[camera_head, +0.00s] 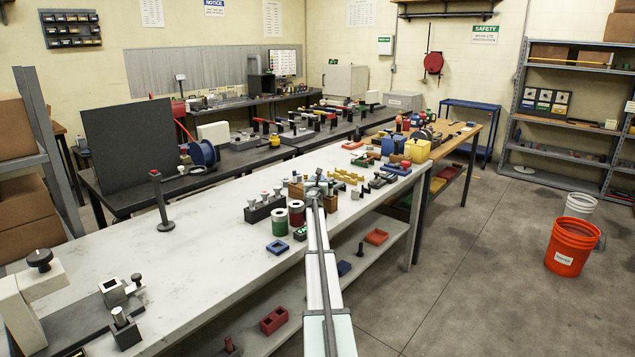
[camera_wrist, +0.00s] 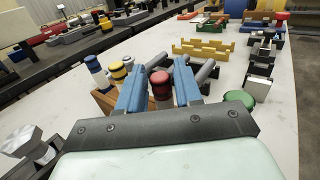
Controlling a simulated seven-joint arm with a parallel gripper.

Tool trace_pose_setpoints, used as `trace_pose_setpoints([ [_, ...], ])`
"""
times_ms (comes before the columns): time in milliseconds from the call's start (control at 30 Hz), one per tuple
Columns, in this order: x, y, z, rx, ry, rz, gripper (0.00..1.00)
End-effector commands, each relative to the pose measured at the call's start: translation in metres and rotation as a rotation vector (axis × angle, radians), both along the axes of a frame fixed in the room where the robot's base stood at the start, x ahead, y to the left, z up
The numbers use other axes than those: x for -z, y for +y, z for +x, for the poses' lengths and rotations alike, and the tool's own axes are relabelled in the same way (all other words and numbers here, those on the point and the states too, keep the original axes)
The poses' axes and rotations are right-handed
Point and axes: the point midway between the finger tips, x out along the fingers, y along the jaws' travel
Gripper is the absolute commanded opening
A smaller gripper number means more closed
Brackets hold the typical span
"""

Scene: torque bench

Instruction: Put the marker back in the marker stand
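My gripper (camera_wrist: 158,62) has two blue fingers standing apart. A red-topped cylinder with a pale lower part (camera_wrist: 161,90) shows between them, with narrow gaps on both sides; I cannot tell its depth. A brown wooden block, which looks like the marker stand (camera_wrist: 104,102), lies behind the fingers and is partly hidden by them. Upright white-and-blue (camera_wrist: 93,66) and yellow-banded (camera_wrist: 117,70) pieces, possibly markers, show near it. I cannot tell which piece is the task's marker.
A black block with silver-topped pieces (camera_head: 264,208), a green cylinder (camera_head: 279,223) and a red cylinder (camera_head: 296,213) stand left of my gripper. A yellow notched rack (camera_wrist: 204,49) lies beyond it. The pale bench (camera_head: 215,255) is mostly clear toward the front left.

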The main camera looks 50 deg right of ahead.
Motion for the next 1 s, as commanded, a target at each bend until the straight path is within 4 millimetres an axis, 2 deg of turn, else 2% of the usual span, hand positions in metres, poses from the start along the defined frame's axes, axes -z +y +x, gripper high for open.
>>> trace_pose_setpoints([
  [33,0.000,0.000,0.000,0.000,0.000,0.000,0.40],
  [200,0.000,0.000,0.000,0.000,0.000,0.000,0.53],
  [567,0.000,0.004,-0.003,0.000,0.000,0.000,0.53],
  [767,0.000,0.019,-0.014,0.000,0.000,0.000,0.53],
  [1000,0.000,0.053,-0.039,-0.001,0.000,0.000,0.53],
])
